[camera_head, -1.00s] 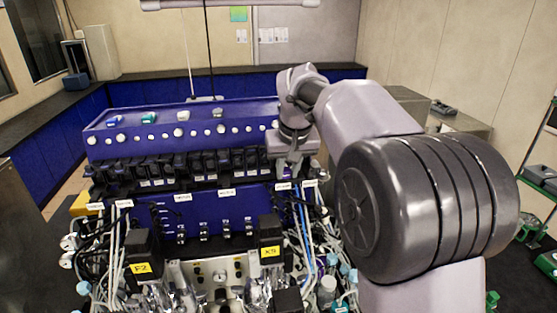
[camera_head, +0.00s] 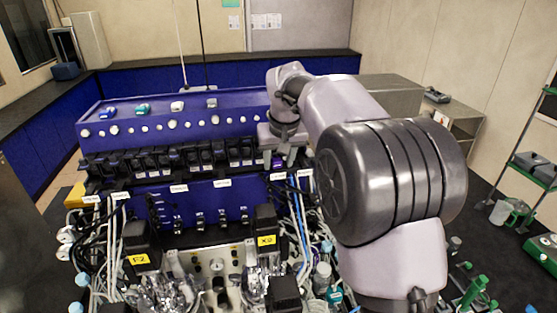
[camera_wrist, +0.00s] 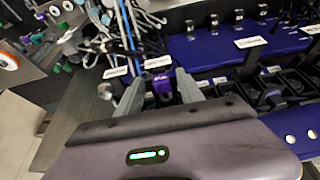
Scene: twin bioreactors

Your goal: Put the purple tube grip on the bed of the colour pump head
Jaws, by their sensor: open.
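The purple tube grip (camera_wrist: 162,85) shows in the wrist view between the two grey fingers of my gripper (camera_wrist: 160,88). The fingers are open, one on each side of it, and I cannot tell whether they touch it. In the head view a small purple patch (camera_head: 278,162) shows just under my gripper (camera_head: 284,158), at the right end of the row of black pump heads (camera_head: 190,158). The bed under the purple grip is hidden, so I cannot tell how it is seated.
The blue cabinet (camera_head: 170,124) carries a few coloured caps on top. White labels (camera_head: 277,177) and bundles of tubes and cables (camera_head: 300,215) hang close below my gripper. Two black motors with yellow labels (camera_head: 266,240) stand in front.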

